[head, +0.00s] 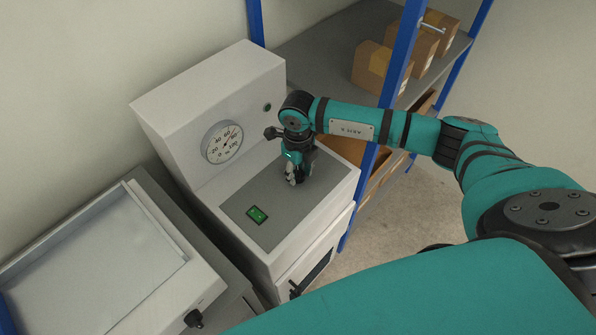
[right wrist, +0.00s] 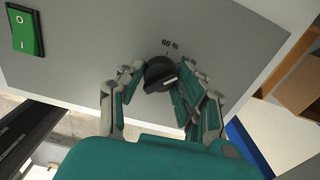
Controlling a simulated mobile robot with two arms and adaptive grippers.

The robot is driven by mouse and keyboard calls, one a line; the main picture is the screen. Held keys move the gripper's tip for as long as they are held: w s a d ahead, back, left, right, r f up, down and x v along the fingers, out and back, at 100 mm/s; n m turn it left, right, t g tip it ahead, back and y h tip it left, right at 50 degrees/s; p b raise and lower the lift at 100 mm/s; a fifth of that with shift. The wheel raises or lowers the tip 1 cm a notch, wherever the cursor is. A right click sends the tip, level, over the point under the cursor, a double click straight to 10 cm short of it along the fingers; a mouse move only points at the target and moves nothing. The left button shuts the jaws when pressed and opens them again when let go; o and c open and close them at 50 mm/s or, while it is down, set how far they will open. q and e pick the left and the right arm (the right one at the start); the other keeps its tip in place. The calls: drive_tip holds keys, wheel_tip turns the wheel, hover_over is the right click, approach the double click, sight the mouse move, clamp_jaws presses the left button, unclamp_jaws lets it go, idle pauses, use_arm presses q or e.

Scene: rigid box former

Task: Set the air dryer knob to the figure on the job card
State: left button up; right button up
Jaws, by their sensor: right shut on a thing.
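The black air dryer knob (right wrist: 159,75) sits on the grey top panel and shows between my right gripper's fingers in the right wrist view. It has a pale pointer line, and the mark "60 %" is printed beside it, with another mark partly hidden by a finger. My right gripper (right wrist: 162,88) is shut on the knob. In the head view the right gripper (head: 292,180) points down onto the panel, and the knob is hidden there. A round dial gauge (head: 223,142) is on the machine's upright face. No job card can be made out. My left gripper is not in view.
A green rocker switch (head: 257,215) is on the panel near the front; it also shows in the right wrist view (right wrist: 25,30). A small dark green round part (head: 267,107) is on the upright face. A blue-posted shelf with cardboard boxes (head: 380,66) stands behind. A pale tray-topped unit (head: 90,262) is at left.

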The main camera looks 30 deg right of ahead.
sight(298, 171)
drive_tip(key=shift+w+r, duration=0.1)
idle(0.4)
drive_tip(key=o, duration=1.2)
drive_tip(key=shift+c, duration=0.2)
wheel_tip(298, 171, up, 12)
